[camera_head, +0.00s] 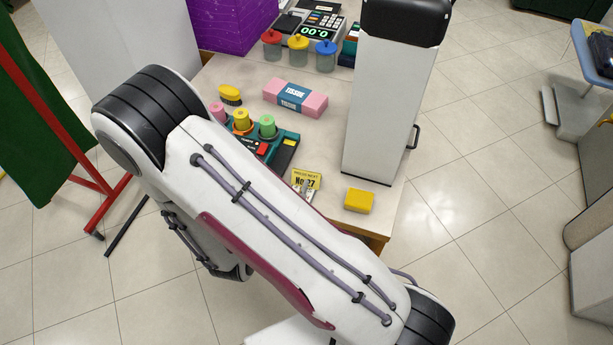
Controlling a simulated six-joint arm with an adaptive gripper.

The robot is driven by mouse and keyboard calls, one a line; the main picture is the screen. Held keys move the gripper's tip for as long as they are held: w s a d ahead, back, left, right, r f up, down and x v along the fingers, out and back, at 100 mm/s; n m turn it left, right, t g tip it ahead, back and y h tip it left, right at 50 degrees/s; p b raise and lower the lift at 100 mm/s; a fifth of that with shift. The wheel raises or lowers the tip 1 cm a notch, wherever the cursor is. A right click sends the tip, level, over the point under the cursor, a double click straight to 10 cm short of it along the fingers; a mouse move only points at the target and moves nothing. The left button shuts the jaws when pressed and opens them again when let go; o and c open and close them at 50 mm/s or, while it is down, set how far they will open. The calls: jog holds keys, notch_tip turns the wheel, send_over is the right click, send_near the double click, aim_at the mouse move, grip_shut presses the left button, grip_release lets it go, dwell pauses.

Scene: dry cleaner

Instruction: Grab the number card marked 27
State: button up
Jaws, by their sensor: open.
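The yellow number card (307,179), printed with "No 27", stands near the front of the table, just past the edge of my arm. Its lower part is partly hidden. Small grey metallic pieces at its foot look like the fingertips of my gripper (303,192), apart and close to the card. The rest of my gripper is hidden under my arm, and I cannot tell whether the fingertips touch the card.
A yellow block (358,200) lies right of the card, beside a tall white column. A dark green tray (284,152) with coloured spools stands to the left. A pink tissue box (295,97), a yellow brush (230,94) and lidded jars (299,52) are behind.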

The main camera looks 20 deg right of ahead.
aim_at(306, 173)
jog(key=s, duration=0.1)
jog(key=s+d+h, duration=0.1)
jog(key=s, duration=0.1)
jog(key=shift+f+n, duration=0.2)
jog(key=shift+n, duration=0.2)
jog(key=shift+s+d+r+n+t+h, duration=0.1)
jog(key=shift+s+d+n+t+h, duration=0.1)
jog(key=shift+s, duration=0.15)
jog(key=shift+s+d+r+n+t+h, duration=0.1)
jog(key=shift+s+t+h, duration=0.1)
jog(key=shift+s, duration=0.15)
jog(key=shift+w, duration=0.1)
jog(key=shift+x, duration=1.25)
jog(key=shift+d+f, duration=0.1)
jog(key=shift+f+x, duration=0.15)
jog(key=shift+x, duration=0.5)
jog(key=shift+f+x, duration=0.15)
jog(key=shift+x, duration=1.6)
jog(key=shift+d, duration=0.1)
